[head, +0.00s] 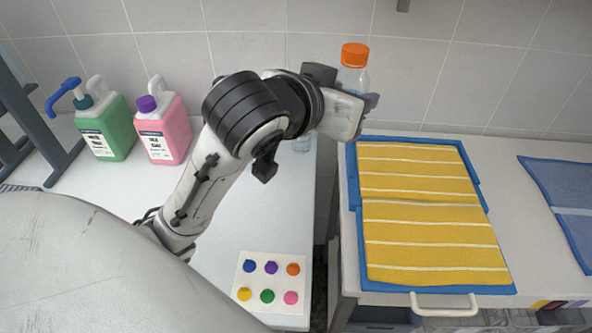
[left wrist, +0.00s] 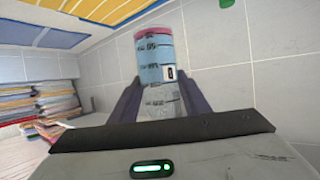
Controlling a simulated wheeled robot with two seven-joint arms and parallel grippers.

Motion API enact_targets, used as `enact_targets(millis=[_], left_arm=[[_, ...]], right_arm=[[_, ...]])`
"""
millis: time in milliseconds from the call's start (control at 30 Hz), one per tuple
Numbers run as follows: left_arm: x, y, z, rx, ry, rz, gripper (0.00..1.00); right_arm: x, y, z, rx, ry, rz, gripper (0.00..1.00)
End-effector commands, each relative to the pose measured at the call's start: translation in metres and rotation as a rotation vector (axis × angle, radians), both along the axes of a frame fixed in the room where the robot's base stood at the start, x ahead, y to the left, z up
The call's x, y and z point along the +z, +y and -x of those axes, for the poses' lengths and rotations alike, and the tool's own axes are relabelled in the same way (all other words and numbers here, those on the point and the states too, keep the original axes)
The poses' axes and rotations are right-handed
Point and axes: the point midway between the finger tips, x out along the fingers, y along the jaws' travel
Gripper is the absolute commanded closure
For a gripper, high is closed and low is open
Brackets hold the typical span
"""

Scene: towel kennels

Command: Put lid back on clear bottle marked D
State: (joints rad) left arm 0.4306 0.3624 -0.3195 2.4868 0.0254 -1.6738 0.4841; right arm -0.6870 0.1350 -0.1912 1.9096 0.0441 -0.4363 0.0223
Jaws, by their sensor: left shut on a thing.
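The orange lid does not show there. I cannot read a letter D. My right gripper is not in view.
A green jug (head: 108,130) with a blue pump and a pink jug (head: 163,132) stand at the left by the tiled wall. A clear object (head: 303,143) is partly hidden behind my arm. A dotted card (head: 270,283) lies in front. A blue tray (head: 478,185) holds yellow towels.

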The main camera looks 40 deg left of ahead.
Motion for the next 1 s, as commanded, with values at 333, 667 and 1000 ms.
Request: enact_targets(millis=[333, 667, 1000], left_arm=[[-0.107, 0.094, -0.065, 0.217, 0.004, 0.025, 1.0], [-0.158, 0.146, -0.079, 0.306, 0.001, -0.002, 1.0], [-0.163, 0.146, -0.079, 0.306, 0.002, -0.002, 1.0]], right_arm=[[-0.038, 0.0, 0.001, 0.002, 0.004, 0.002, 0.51], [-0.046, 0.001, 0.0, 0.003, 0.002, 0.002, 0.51], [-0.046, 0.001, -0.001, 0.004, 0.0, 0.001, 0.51]])
